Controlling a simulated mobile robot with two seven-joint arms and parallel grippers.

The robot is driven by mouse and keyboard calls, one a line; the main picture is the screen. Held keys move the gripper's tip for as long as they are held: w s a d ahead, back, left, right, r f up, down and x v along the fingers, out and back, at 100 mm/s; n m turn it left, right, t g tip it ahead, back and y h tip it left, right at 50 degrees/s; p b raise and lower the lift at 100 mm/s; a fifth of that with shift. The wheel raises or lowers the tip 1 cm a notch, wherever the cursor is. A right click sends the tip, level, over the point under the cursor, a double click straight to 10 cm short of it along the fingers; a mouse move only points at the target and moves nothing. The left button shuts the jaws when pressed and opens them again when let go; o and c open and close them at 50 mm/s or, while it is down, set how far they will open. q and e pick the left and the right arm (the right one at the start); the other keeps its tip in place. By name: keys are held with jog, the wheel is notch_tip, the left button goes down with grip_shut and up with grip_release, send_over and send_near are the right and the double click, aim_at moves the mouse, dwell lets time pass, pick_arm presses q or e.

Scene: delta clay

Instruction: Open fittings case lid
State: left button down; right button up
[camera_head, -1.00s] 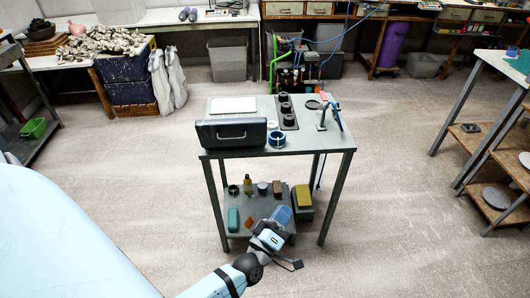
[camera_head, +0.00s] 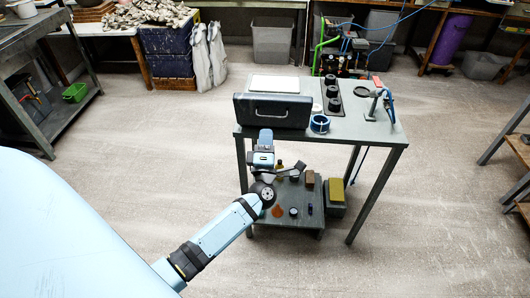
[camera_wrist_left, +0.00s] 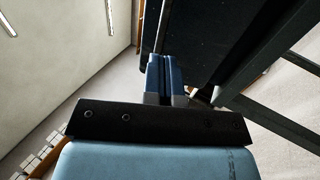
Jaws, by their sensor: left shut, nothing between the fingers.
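The fittings case (camera_head: 272,111) is a dark box with a light handle (camera_head: 271,112) on its front face. It stands at the front left of the grey table (camera_head: 375,131). I cannot tell from here how far its lid is open. My left gripper (camera_head: 265,138) is just below and in front of the case, near the table's front edge. In the left wrist view its blue fingers (camera_wrist_left: 164,75) are together and empty, close to a dark surface that looks like the case (camera_wrist_left: 215,40). My right gripper is not in view.

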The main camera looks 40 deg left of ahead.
aim_at(272, 117)
pick_arm(q)
jog(key=x, duration=0.3)
jog(key=shift+w+r, duration=0.1)
